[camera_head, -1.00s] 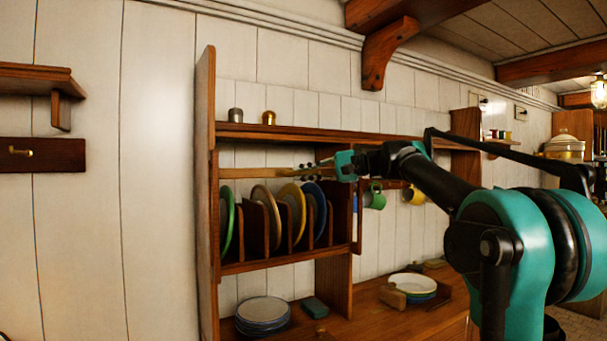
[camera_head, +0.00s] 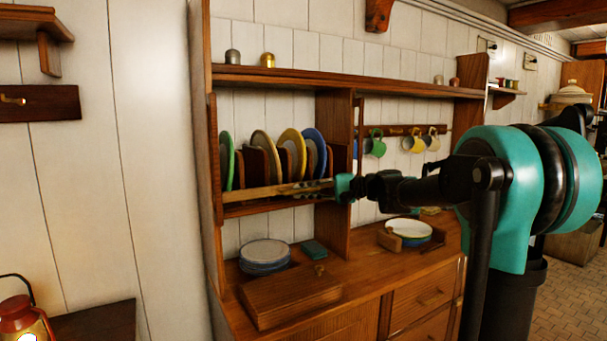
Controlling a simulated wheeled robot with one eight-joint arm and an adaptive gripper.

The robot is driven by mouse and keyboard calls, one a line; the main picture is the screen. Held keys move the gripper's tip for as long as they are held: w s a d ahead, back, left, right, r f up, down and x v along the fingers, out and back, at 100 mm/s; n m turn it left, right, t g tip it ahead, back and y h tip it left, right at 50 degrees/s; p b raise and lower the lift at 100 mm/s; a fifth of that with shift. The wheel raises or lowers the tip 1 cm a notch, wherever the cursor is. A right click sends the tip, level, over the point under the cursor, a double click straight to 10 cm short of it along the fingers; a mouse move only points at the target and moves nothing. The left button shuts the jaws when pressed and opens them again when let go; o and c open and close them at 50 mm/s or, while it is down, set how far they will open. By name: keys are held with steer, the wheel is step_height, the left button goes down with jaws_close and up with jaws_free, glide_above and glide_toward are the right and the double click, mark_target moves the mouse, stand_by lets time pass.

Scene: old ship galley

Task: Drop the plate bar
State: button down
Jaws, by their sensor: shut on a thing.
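The plate bar (camera_head: 255,193) is a light wooden bar. It lies across the front of the plate rack, at the lower part of the upright plates. My gripper (camera_head: 318,188) is shut on its right end, reaching in from the right. Behind the bar stand a green plate (camera_head: 226,160), a cream plate (camera_head: 262,143), a yellow plate (camera_head: 293,146) and a blue plate (camera_head: 316,145), between wooden dividers. I cannot tell whether the bar's left end touches the rack's side post (camera_head: 212,150).
Mugs, including a green mug (camera_head: 376,144), hang right of the rack. Below are stacked plates (camera_head: 265,253), a wooden box (camera_head: 290,294) and a white bowl (camera_head: 409,228) on the counter. Small pots (camera_head: 233,57) stand on the top shelf. A lantern (camera_head: 24,318) is lower left.

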steer(key=shift+s+f, duration=0.1)
steer(key=shift+f, duration=0.6)
steer(key=c, duration=1.6)
jaws_free()
steer(key=v, duration=1.2)
